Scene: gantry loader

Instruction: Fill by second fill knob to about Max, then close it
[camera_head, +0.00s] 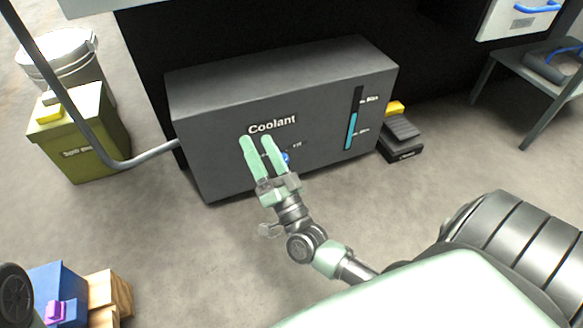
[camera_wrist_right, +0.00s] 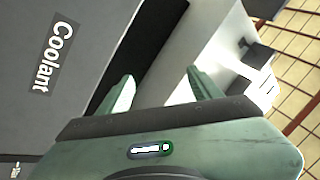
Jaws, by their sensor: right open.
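The dark grey coolant tank (camera_head: 220,110) stands on the floor in the head view, with the label "Coolant" on its face. Its level gauge (camera_head: 354,118) on the right shows blue liquid to a bit above half, below the Max mark. A blue fill knob (camera_head: 284,157) shows partly behind my right gripper (camera_head: 257,142). Other small markings beside it are partly hidden. My right gripper is open and empty, in front of the tank below the label. In the right wrist view my gripper (camera_wrist_right: 160,88) has its fingers apart, with the tank (camera_wrist_right: 70,70) at the left. My left gripper is not in view.
A grey pipe (camera_head: 140,160) enters the tank's left side. An olive box (camera_head: 85,140) and a white bucket (camera_head: 65,60) stand at the left. A black-and-yellow pedal-like item (camera_head: 402,135) lies right of the tank. Blue and wooden boxes (camera_head: 108,290) sit at lower left.

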